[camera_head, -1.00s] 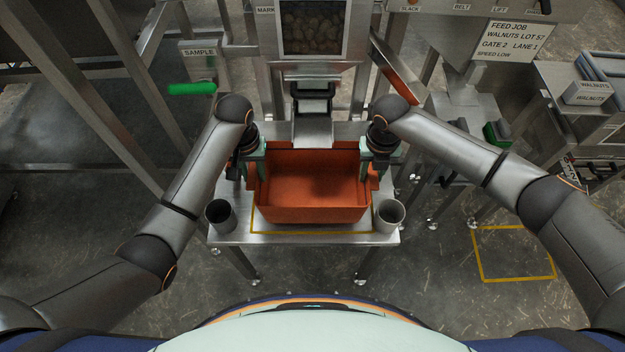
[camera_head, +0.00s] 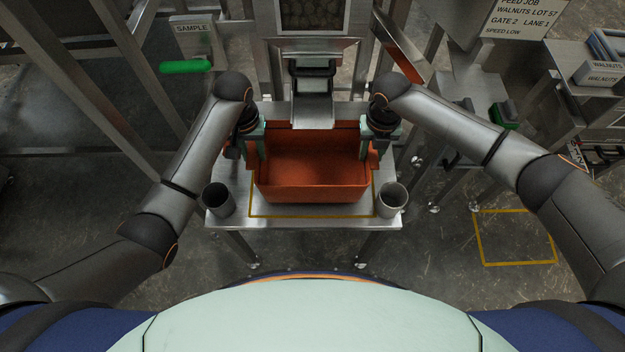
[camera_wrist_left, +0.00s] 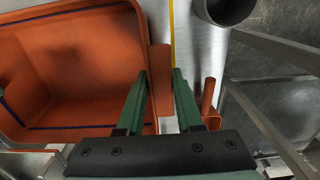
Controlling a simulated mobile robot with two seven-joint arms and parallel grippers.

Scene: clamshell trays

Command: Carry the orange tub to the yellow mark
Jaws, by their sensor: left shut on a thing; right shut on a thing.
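The orange tub (camera_head: 313,178) is an open, empty-looking box over a small steel table; I cannot tell if it rests on the top or is slightly raised. A yellow outline (camera_head: 312,216) on the tabletop shows around its front. Another yellow outline (camera_head: 517,265) is on the floor at right. My left gripper (camera_head: 262,149) is shut on the tub's left side and my right gripper (camera_head: 364,150) on its right side. In the left wrist view, the left fingers (camera_wrist_left: 160,76) straddle a tab on the tub's wall (camera_wrist_left: 148,40).
Grey cups stand at the table's front left (camera_head: 218,200) and front right (camera_head: 391,200) corners. A steel chute (camera_head: 313,108) hangs just behind the tub. A frame with a green handle (camera_head: 186,67) is at left; a bench (camera_head: 575,90) stands at right. Floor around the mark is clear.

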